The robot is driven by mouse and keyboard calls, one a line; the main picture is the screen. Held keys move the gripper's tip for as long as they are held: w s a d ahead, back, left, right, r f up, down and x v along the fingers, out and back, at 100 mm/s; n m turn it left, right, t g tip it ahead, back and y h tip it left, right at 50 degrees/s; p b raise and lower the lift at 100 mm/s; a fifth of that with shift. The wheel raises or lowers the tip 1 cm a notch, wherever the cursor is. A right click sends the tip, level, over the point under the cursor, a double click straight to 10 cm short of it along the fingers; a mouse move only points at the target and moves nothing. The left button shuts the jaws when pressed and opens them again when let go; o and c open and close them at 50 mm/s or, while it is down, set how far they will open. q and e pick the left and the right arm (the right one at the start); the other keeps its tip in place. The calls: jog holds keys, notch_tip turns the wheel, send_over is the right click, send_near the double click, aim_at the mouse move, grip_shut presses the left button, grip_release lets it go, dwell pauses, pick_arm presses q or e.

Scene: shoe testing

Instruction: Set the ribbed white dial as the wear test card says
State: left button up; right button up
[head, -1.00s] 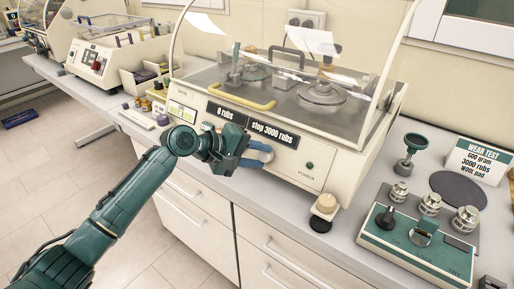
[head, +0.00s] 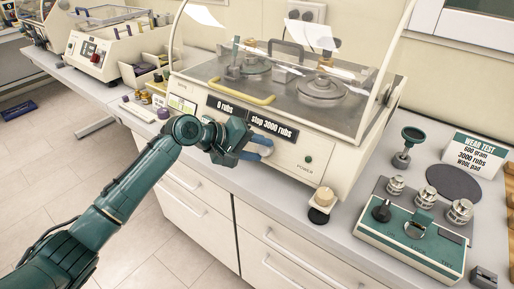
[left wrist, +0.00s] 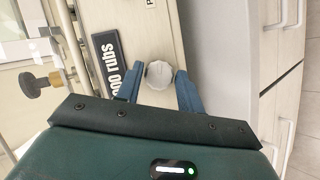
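The ribbed white dial (left wrist: 159,74) is on the front panel of the cream rub-test machine (head: 285,165). My left gripper (head: 262,146) is at the panel, its two blue fingers on either side of the dial. In the left wrist view the fingers stand apart with the dial's round face showing between them; a narrow gap shows, and I see no firm grip. The black display (head: 272,128) reads "stop 3000 rubs"; the one beside it (head: 226,107) reads "0 rubs". The wear test card (head: 478,155) reads 600 gram, 3000 rubs, wool pad. My right gripper is not in view.
A yellow handle (head: 248,95) and clear cover are above the panel. A green power button (head: 307,159) is to its right.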

pick_arm(q)
jog(key=o, duration=0.3)
jog(key=b+v, duration=0.1)
jog(key=v, duration=1.2)
jog(key=shift+s+r, duration=0.1)
jog(key=s+f+m+t+y, duration=0.15)
jog(key=s+f, duration=0.25)
jog(key=f, duration=0.7)
jog(key=s+f+m+t+y, duration=0.1)
jog(key=s+f+t, duration=0.25)
jog(key=f, duration=0.65)
jog(key=s+a+f+m+y, duration=0.1)
jog(key=s+f, duration=0.2)
jog(key=s, duration=0.2)
jog(key=s+a+f+m+y, duration=0.1)
jog(key=s+f+y, duration=0.1)
jog(key=s, duration=0.3)
jog(key=s+a+f+m+y, duration=0.1)
jog(key=s+f+m, duration=0.1)
jog(key=s, duration=0.3)
jog(key=shift+s+a+f+t+y, duration=0.15)
jog(key=shift+s+f+t+y, duration=0.05)
jog(key=shift+f, duration=0.2)
jog(key=shift+s+a+f+t+y, duration=0.15)
jog(key=shift+s+f+t, duration=0.05)
jog(key=shift+f, duration=0.2)
